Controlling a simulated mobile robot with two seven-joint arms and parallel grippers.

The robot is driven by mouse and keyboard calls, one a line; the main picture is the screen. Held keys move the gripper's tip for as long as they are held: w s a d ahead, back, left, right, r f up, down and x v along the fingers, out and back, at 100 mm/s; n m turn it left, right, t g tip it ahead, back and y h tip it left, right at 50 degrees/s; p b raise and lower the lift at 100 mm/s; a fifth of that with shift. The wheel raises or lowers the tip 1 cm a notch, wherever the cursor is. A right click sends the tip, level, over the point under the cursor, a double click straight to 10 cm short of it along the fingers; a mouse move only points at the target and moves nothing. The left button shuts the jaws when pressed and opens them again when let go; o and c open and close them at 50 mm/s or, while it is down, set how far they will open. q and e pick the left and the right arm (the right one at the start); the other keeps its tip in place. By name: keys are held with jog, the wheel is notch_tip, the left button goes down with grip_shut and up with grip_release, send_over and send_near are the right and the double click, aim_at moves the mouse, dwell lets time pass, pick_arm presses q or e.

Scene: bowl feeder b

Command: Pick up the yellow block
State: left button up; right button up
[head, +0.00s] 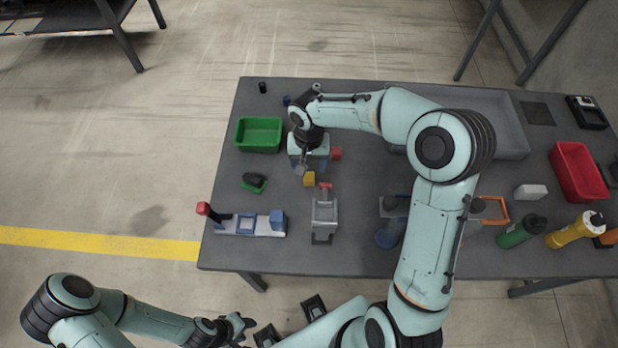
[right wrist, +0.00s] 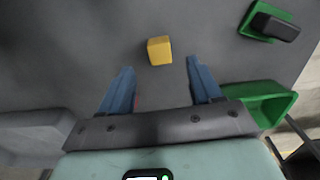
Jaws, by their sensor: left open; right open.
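The yellow block (head: 309,178) sits on the grey table, left of its middle. It also shows in the right wrist view (right wrist: 159,50), just beyond the fingertips and roughly centred between them. My right gripper (head: 304,168) is beside the block on its far side. In the right wrist view the right gripper (right wrist: 160,70) has its two blue fingers spread with nothing held between them. My left gripper (head: 243,326) is low in the head view, off the table's near edge, open and holding nothing visible.
A red block (head: 336,154) lies right of my right gripper. A green bin (head: 258,134) and a green tray with a dark item (head: 254,183) stand to the left. A grey device with a red top (head: 324,215) is close in front of the block. Bottles (head: 522,231) stand at the right.

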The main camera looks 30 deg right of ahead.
aim_at(309, 176)
notch_tip(309, 176, down, 7)
jog(key=shift+w+r, duration=0.1)
jog(key=shift+r, duration=0.1)
dwell(0.3)
jog(key=c, duration=1.1)
